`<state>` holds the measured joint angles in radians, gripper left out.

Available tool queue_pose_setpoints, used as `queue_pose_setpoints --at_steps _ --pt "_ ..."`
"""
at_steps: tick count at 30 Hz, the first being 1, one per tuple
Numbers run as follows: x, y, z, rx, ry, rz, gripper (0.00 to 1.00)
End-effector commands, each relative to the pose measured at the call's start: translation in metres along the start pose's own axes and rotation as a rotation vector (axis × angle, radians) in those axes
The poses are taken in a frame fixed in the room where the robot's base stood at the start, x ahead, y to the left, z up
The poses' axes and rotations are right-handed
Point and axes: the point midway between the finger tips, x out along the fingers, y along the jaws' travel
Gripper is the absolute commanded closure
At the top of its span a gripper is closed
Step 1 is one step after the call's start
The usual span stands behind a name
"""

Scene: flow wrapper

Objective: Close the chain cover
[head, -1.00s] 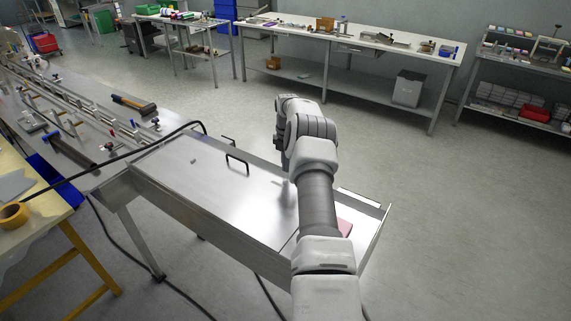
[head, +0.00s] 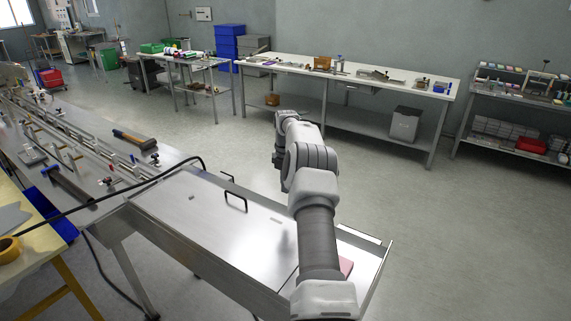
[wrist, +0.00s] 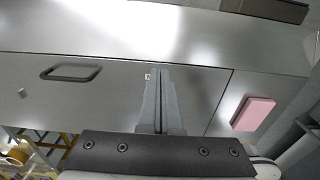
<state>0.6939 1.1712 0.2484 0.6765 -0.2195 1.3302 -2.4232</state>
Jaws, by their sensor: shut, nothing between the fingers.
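The chain cover (head: 205,222) is a flat, shiny metal panel at the end of the machine, with a black bar handle (head: 236,197) standing on it. It appears to lie flat, with no raised edge visible. In the wrist view the cover (wrist: 110,105) and its handle (wrist: 70,71) show left of my gripper (wrist: 160,74). The gripper's two fingers are together with nothing between them, in front of the metal surface. I cannot tell whether they touch it. In the head view my arm hides part of the cover's right end.
A pink block (wrist: 253,113) sits in the tray area right of the cover, partly behind my arm in the head view. A black cable (head: 95,199) crosses the machine. The floor right of the machine is clear.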

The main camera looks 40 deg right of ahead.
Motion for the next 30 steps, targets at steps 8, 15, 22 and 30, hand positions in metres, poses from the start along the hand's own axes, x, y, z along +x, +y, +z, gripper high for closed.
queue_pose_setpoints --at_steps 8,15,22,30 --pt "-0.070 0.001 0.000 0.000 -0.002 0.002 1.00" --pt "-0.101 0.001 0.000 0.000 0.000 0.001 1.00" --pt "-0.106 0.000 0.000 0.000 0.001 0.000 1.00" --pt "-0.118 0.007 -0.009 0.020 -0.009 0.003 1.00"
